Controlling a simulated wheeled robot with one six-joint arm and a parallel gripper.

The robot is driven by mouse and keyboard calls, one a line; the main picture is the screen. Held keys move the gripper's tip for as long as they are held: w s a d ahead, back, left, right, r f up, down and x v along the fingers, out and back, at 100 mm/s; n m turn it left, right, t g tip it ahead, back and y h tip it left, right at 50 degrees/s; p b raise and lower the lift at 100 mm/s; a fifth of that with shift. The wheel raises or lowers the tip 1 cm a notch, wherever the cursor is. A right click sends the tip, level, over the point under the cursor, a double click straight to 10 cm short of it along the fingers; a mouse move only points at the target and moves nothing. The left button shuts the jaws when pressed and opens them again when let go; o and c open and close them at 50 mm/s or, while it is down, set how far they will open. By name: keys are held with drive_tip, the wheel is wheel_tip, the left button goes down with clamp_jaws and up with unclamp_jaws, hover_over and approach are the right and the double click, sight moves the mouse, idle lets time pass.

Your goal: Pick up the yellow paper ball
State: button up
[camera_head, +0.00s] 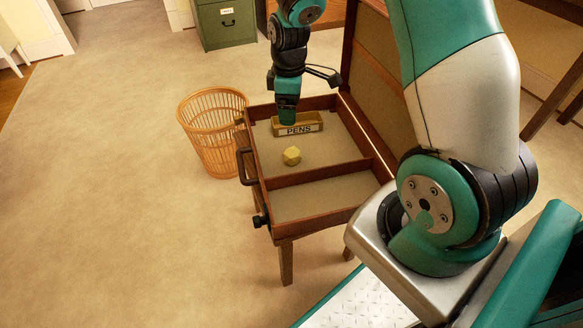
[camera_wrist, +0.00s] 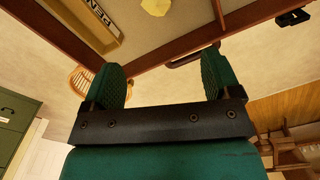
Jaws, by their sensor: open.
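The yellow paper ball (camera_head: 292,156) lies on the floor of the wooden desk case (camera_head: 319,179), in the compartment that also holds the PENS tray. In the wrist view the ball (camera_wrist: 155,7) shows at the top edge, partly cut off. My gripper (camera_head: 287,118) is above the far part of the case, by the PENS tray, behind the ball in the head view. In the wrist view the two green fingers (camera_wrist: 165,82) stand wide apart with nothing between them. The ball is beyond the fingertips, not touched.
The PENS tray (camera_head: 311,128) lies close beside the ball. A divider (camera_head: 313,174) splits the case, and its near compartment is empty. The raised lid (camera_head: 372,77) stands at the right. A wicker basket (camera_head: 211,137) is on the floor at left, and a green cabinet (camera_head: 226,25) stands behind.

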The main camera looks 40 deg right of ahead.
sight(292, 149)
wheel_tip(292, 149, down, 12)
drive_tip(key=b, duration=0.3)
drive_tip(key=shift+b, duration=0.35)
drive_tip(key=f, duration=0.1)
drive_tip(key=f+b, duration=0.1)
drive_tip(key=f, duration=0.1)
drive_tip(key=f+b, duration=0.1)
drive_tip(key=f, duration=0.1)
drive_tip(key=shift+d+f, duration=0.15)
drive_tip(key=shift+d, duration=0.25)
drive_tip(key=c, duration=1)
